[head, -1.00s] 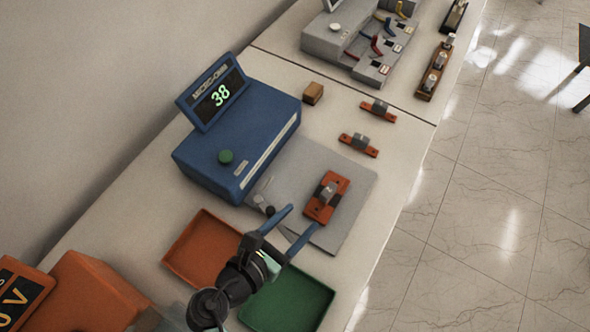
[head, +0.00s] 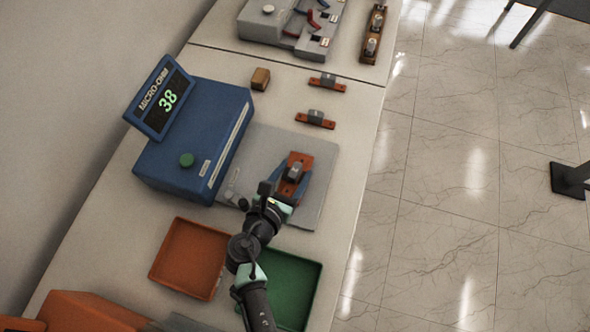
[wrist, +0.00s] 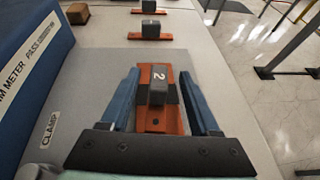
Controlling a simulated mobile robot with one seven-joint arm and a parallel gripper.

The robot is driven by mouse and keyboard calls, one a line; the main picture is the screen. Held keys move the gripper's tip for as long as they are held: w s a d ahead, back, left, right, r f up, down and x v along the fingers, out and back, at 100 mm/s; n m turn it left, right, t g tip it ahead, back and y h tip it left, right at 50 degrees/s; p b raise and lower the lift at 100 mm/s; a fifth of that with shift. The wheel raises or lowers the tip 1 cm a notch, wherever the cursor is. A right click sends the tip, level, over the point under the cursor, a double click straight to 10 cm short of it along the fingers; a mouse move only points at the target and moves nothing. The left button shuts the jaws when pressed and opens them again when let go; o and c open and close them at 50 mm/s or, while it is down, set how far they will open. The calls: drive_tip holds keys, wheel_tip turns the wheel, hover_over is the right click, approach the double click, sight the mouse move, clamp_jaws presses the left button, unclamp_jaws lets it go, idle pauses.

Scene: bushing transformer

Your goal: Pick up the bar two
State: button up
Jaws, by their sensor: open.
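Bar two is an orange-red bar with a dark grey block marked "2" (wrist: 158,88). It lies on the grey plate (head: 322,165) beside the blue meter, and it also shows in the head view (head: 294,169). My gripper (wrist: 158,100) is open, with one blue finger on each side of the bar. In the head view my gripper (head: 289,186) reaches over the bar from the near side. Small gaps show between the fingers and the block, so it is not gripped.
The blue meter (head: 180,150) reading 38 stands left of the plate. Two more bars (head: 315,119) (head: 327,83) and a brown block (head: 260,79) lie beyond. An orange tray (head: 188,258) and a green tray (head: 290,285) lie nearer. The table edge is at right.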

drive_tip(key=shift+w+d+f, duration=0.2)
drive_tip(key=shift+w+f, duration=0.1)
drive_tip(key=shift+w, duration=0.35)
drive_tip(key=shift+c, duration=0.3)
clamp_jaws()
